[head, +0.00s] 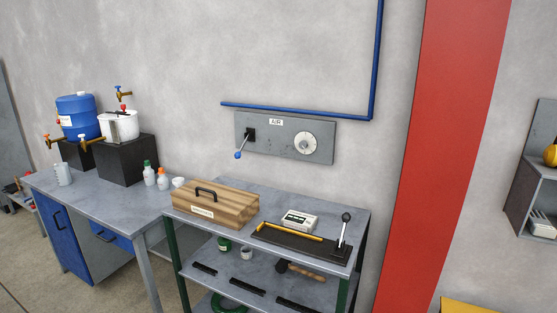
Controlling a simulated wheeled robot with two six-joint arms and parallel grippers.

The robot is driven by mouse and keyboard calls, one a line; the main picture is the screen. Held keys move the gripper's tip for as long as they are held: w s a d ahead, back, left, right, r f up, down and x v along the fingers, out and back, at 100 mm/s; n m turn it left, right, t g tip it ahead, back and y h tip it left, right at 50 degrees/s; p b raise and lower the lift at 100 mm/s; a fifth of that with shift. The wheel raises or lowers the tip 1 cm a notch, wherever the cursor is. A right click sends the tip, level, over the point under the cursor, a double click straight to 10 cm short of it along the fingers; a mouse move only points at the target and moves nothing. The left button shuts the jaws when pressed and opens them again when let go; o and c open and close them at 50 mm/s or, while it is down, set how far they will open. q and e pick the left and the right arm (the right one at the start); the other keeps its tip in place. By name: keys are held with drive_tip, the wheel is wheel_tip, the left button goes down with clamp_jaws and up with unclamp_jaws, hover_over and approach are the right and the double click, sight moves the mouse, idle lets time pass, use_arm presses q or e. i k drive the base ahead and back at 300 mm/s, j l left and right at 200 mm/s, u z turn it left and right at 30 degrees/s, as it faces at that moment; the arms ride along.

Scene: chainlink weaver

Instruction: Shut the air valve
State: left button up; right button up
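A grey panel (272,143) marked "AIR" is on the wall, a little right of the picture's middle. On its left is the air valve, a lever with a blue knob (238,155). The lever slants down and to the left from a dark square base (250,134). On the panel's right is a round white dial (305,142); its reading is too small to make out. A blue pipe (290,111) runs along the panel's top and up the wall. Neither of my grippers is in view.
Below the panel stands a metal shelf table (354,218) with a wooden box (215,208), a small white device (299,220) and a black lever tool (340,240). At left is a workbench (90,189) with a blue barrel (77,117). A red column (440,150) stands at right.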

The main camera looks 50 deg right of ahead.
sight(238, 155)
drive_tip(key=z, duration=1.4)
drive_tip(key=i+j, duration=0.2)
drive_tip(key=i, duration=0.2)
drive_tip(key=i+j, duration=0.25)
drive_tip(key=i, duration=0.2)
drive_tip(key=i+j, duration=0.2)
drive_tip(key=i, duration=0.2)
drive_tip(key=z, duration=1.45)
